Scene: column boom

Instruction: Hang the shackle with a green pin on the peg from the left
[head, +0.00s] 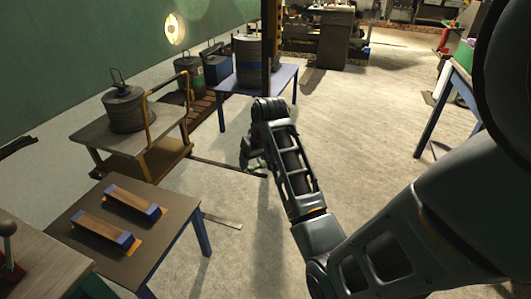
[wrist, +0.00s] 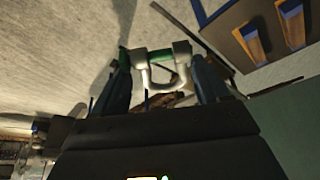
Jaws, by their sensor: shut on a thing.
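My gripper (wrist: 163,65) is shut on a silver, U-shaped shackle (wrist: 156,76) with a green pin (wrist: 124,60). In the head view my gripper (head: 250,152) hangs over open floor, right of the wooden cart. Only a small bit of green (head: 259,167) shows beside it there; the arm's end hides most of the shackle. I cannot make out the peg in either view.
A table (head: 165,205) with two wood-and-blue blocks stands at lower left. A cart (head: 155,155) carries a grey canister (head: 124,108). A blue table (head: 285,78) with a drum (head: 248,62) stands behind my gripper, near a dark, yellow-edged upright (head: 268,45).

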